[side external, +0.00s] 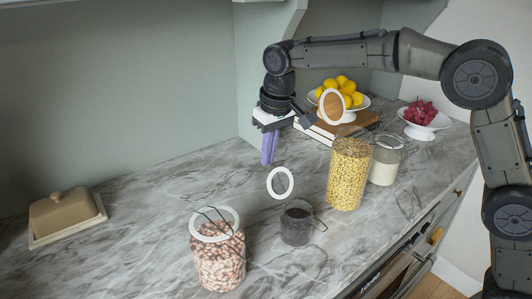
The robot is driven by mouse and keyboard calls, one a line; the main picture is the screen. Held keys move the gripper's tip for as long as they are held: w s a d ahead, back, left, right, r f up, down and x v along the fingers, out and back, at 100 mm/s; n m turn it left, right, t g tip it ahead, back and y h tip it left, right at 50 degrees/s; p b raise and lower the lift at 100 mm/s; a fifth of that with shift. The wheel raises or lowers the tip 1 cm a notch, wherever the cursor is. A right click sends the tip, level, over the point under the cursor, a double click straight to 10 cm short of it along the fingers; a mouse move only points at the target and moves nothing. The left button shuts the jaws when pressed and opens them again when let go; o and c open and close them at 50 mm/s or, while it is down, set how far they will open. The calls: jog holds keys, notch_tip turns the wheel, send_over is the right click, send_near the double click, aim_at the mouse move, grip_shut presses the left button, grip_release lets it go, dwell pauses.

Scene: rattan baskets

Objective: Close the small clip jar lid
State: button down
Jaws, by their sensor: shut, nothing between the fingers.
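The small clip jar (297,224) stands on the marble counter, with dark contents inside. Its lid (280,182), a white ring around a clear disc, stands open and tilted up at the jar's back left, above the rim. A thin wire clip hangs at the jar's right side. My gripper (268,163) points down with its purple fingers together and nothing between them. In the picture it is above and slightly left of the raised lid, apart from it. The exact depth between the fingers and the lid is hard to tell.
A bean jar (218,260) stands front left. A tall yellow-filled jar (348,178), its lid (332,106) raised, and a white-filled jar (384,165) stand right. Behind are lemons (343,88) and a red fruit bowl (424,130). A butter dish (67,214) sits far left; the counter between is clear.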

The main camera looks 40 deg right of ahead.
jog(key=shift+s+r, duration=0.1)
jog(key=shift+s+t, duration=0.2)
jog(key=shift+t, duration=0.1)
jog(key=shift+s+r+t, duration=0.2)
jog(key=shift+t, duration=0.1)
jog(key=shift+s+r+t, duration=0.25)
jog(key=shift+s+t, duration=0.35)
jog(key=shift+s+r+t, duration=0.15)
jog(key=shift+s+t, duration=0.45)
jog(key=shift+s+r+t, duration=0.15)
jog(key=shift+s+t, duration=0.45)
jog(key=shift+s, duration=1.35)
jog(key=t, duration=0.3)
send_over(319, 225)
jog(key=f, duration=0.5)
jog(key=shift+w, duration=0.35)
jog(key=shift+s+f, duration=0.4)
jog(key=shift+f, duration=0.45)
